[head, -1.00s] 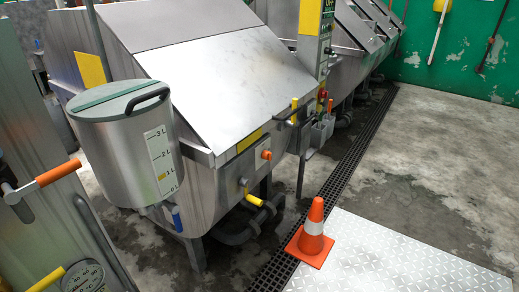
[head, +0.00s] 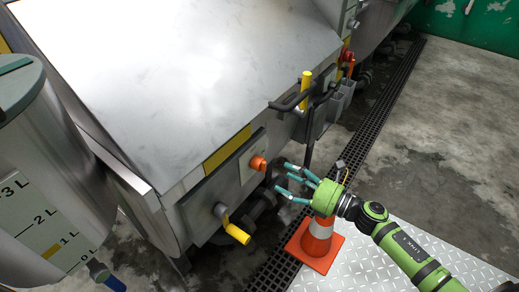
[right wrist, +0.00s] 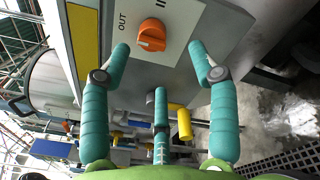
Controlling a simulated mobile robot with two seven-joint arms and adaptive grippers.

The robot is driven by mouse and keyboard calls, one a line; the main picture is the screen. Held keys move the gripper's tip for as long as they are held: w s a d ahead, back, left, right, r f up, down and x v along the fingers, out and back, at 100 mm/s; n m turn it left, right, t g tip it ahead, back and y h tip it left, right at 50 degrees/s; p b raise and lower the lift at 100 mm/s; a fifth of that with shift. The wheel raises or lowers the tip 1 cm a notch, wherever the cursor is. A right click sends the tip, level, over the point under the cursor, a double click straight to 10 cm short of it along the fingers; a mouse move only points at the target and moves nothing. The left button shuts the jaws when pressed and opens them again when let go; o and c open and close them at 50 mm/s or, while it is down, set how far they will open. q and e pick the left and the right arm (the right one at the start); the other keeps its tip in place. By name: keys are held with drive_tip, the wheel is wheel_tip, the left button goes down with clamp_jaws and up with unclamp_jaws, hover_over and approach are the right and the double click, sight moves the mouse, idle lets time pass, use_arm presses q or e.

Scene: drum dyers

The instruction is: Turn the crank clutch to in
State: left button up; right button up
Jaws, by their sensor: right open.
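The crank clutch looks to be the orange knob (head: 258,163) on a light plate on the front of the steel machine. In the right wrist view the orange knob (right wrist: 151,35) has a ridge across it, with the word OUT on the plate (right wrist: 190,22) at its upper left. Another mark above the knob is cut off by the frame edge. My right gripper (head: 284,178) is open just right of the knob, its teal fingers pointing at it. In the wrist view, the right gripper (right wrist: 158,55) has its fingers spread either side of the knob, apparently not touching. My left gripper is not in view.
A yellow-handled valve (head: 236,233) sticks out below left of the knob. A black crank with a yellow grip (head: 305,90) is above right. A traffic cone (head: 317,240) stands under my right arm by the floor grate (head: 352,150). A measuring tank (head: 55,190) is at left.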

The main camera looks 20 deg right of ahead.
sight(266, 168)
drive_tip(key=shift+w+a+r+n+p, duration=0.15)
drive_tip(key=shift+w+a+r+p, duration=0.15)
drive_tip(key=shift+a, duration=0.3)
drive_tip(key=shift+w+a+r+n+p, duration=0.2)
drive_tip(key=shift+w+a+r, duration=0.2)
drive_tip(key=shift+a, duration=0.15)
drive_tip(key=x, duration=0.3)
drive_tip(key=shift+w+a+f+p, duration=0.15)
drive_tip(key=shift+w+f+p, duration=0.1)
drive_tip(key=shift+p, duration=0.15)
drive_tip(key=shift+w+a, duration=0.15)
drive_tip(key=shift+w, duration=0.05)
drive_tip(key=shift+w+a+f, duration=0.1)
drive_tip(key=shift+c, duration=0.4)
drive_tip(key=c, duration=1.1)
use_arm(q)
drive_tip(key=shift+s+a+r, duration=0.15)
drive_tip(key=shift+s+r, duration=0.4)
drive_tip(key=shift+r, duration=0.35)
